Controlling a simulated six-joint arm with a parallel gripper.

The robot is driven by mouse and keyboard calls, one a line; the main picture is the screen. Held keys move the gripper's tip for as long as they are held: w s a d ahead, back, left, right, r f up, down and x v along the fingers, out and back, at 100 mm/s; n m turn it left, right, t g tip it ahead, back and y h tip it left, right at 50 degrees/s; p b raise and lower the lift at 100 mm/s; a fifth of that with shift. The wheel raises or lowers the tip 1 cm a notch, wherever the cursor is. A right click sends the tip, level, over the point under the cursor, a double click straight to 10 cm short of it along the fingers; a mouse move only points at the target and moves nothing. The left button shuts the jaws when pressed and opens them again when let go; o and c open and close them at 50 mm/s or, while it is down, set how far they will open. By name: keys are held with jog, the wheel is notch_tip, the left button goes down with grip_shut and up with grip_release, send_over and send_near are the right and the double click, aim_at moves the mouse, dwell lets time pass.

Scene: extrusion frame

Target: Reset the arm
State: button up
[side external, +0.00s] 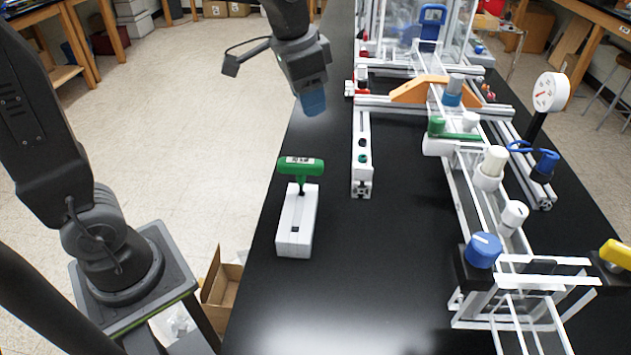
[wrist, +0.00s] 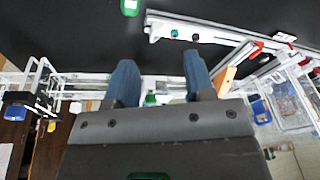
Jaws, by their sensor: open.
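My gripper (side external: 313,101) hangs above the far left edge of the black table in the side view, with blue fingertips. In the wrist view its two blue fingers (wrist: 160,82) stand apart with nothing between them. A green T-handled tool (side external: 301,167) stands upright in a white block (side external: 297,222) on the table, nearer the camera than my gripper and apart from it. The green handle also shows at the top edge of the wrist view (wrist: 130,6).
An extrusion frame (side external: 362,150) with clear rails, knobs and an orange bracket (side external: 412,91) fills the table's right side. A dial gauge (side external: 550,92) stands at the right. The black table (side external: 330,270) is clear in front of the white block. A cardboard box (side external: 220,288) sits on the floor.

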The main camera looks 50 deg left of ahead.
jog(key=s+f+n+t, duration=0.2)
jog(key=s+n, duration=0.2)
jog(key=s, duration=1.2)
jog(key=shift+a+f+t, duration=0.3)
jog(key=shift+f+t, duration=0.05)
jog(key=shift+t, duration=0.05)
dwell(0.4)
